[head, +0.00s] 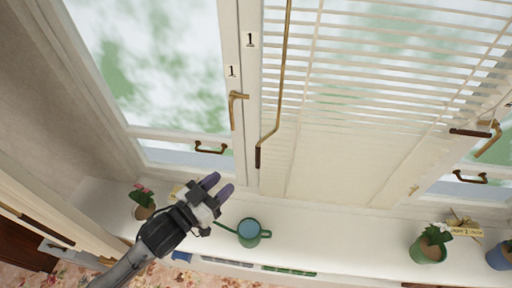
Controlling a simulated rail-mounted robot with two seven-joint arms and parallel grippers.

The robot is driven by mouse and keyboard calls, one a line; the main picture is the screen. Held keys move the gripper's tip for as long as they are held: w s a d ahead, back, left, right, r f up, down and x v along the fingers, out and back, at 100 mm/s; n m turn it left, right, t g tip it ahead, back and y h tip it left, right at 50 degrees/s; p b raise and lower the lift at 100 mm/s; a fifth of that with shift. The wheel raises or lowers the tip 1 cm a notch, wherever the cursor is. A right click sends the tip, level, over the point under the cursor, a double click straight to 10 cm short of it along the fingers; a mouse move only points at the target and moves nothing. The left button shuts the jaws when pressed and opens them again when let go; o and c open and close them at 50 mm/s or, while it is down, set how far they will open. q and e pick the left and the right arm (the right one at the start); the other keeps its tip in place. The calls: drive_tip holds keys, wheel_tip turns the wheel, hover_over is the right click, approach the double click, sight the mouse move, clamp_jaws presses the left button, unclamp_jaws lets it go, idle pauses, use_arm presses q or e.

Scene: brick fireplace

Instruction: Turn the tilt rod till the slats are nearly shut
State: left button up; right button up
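The brass tilt rod (281,70) hangs in front of the blind, bends near its lower end and finishes in a dark grip (258,157). The blind's slats (385,60) show gaps with the outside visible between them in the upper part; the lower part (350,165) looks like a nearly solid cream sheet. My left gripper (217,187) is open and empty, its two purple fingertips apart, below and left of the rod's grip and not touching it. My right gripper is not in view.
A green watering can (249,233) stands on the white sill (330,238) just right of my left gripper. Potted plants stand at left (144,205) and right (428,246). Brass window handles (235,108) and a dark pull (210,148) project from the left window frame.

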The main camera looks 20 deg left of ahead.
use_arm(q)
drive_tip(key=p, duration=0.2)
hover_over(258, 167)
drive_tip(key=s, duration=0.1)
drive_tip(key=shift+w+a+r, duration=0.1)
drive_tip(key=shift+w+r, duration=0.1)
drive_tip(key=shift+w, duration=0.25)
drive_tip(key=shift+w+a+r, duration=0.1)
drive_tip(key=shift+w+r, duration=0.05)
drive_tip(key=shift+w, duration=0.25)
drive_tip(key=shift+c, duration=0.5)
clamp_jaws()
